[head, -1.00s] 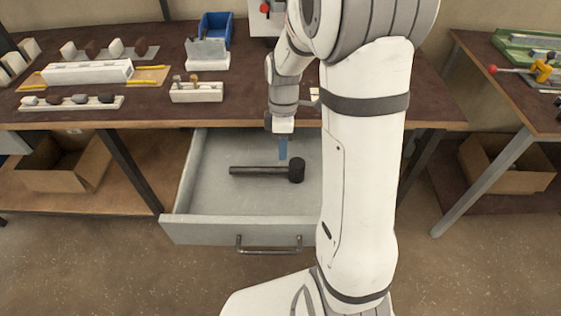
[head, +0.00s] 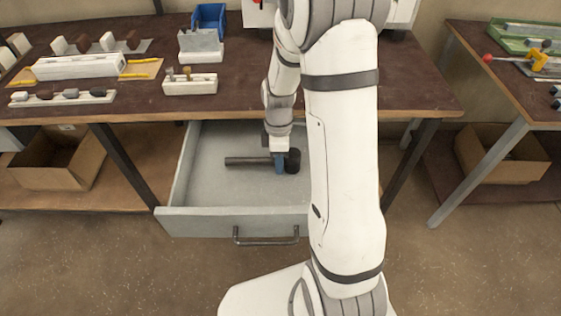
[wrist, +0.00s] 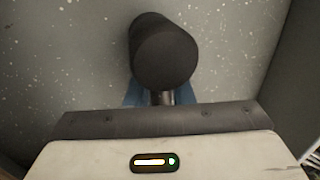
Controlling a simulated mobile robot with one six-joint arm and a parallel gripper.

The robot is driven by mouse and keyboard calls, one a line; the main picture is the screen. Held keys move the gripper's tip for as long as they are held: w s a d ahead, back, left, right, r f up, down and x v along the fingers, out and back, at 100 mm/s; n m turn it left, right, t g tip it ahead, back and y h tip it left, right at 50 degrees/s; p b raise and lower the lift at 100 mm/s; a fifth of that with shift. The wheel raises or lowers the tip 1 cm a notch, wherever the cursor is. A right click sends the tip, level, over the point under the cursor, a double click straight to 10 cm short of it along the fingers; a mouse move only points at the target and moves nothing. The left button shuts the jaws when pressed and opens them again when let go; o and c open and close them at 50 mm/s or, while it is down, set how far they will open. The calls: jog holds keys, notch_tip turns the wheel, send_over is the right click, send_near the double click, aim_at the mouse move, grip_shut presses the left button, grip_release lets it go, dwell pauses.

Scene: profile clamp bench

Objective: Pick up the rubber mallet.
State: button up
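The rubber mallet lies in the open grey drawer. Its dark handle (head: 245,161) points left and its black head (head: 293,161) is at the right. My gripper (head: 280,167), with blue fingers, reaches down at the handle close to the head. In the wrist view, the black head (wrist: 165,52) fills the upper middle. Blue finger parts (wrist: 132,94) show on both sides of the short visible piece of handle (wrist: 161,98). The fingertips are partly hidden, so I cannot tell whether they press on the handle.
The drawer (head: 190,222) has raised walls and hangs out below the brown bench top (head: 250,90). My arm covers the drawer's right part. Cardboard boxes (head: 60,165) stand on the lower shelf. The rest of the visible drawer floor is bare.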

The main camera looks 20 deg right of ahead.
grip_shut()
jog(key=shift+r, duration=0.1)
